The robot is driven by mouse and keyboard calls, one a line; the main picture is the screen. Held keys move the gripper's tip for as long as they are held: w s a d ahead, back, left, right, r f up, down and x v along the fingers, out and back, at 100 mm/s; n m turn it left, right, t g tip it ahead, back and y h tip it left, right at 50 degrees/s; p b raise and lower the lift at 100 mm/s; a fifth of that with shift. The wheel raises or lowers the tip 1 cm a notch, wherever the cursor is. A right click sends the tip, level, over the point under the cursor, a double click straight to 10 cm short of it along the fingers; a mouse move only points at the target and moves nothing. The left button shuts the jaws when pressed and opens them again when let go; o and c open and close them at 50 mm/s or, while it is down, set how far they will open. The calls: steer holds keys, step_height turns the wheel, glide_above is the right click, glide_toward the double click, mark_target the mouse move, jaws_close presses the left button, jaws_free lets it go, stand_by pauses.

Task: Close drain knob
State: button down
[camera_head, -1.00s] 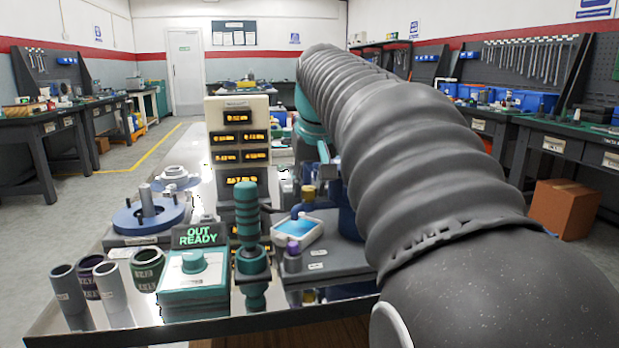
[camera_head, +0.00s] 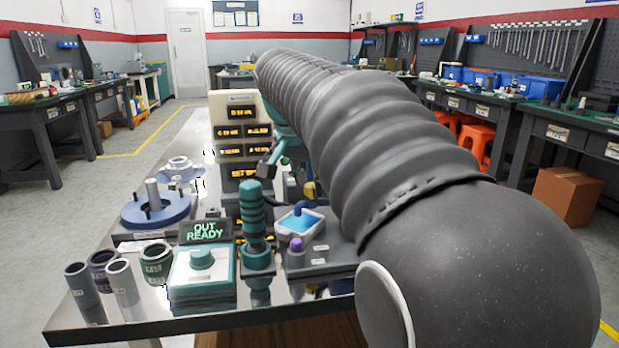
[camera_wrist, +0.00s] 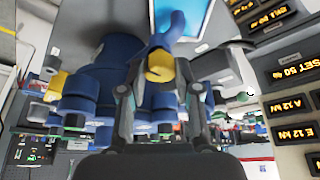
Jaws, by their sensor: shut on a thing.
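In the wrist view, the two fingers of my gripper (camera_wrist: 158,92) stand apart around part of a dark blue fitting (camera_wrist: 92,88). A blue spout (camera_wrist: 177,24) curves from the collar over a white tray with a blue surface. In the head view, the yellow collar (camera_head: 309,190) and the tray (camera_head: 301,238) show left of my arm, which hides most of the blue fitting.
A cream panel with orange readouts (camera_head: 243,104) stands behind.

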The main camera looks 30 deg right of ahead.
steer(key=shift+m, duration=0.3)
stand_by(0.4)
steer(key=c, duration=0.8)
jaws_free()
steer(key=v, duration=1.2)
steer(key=shift+w, duration=0.1)
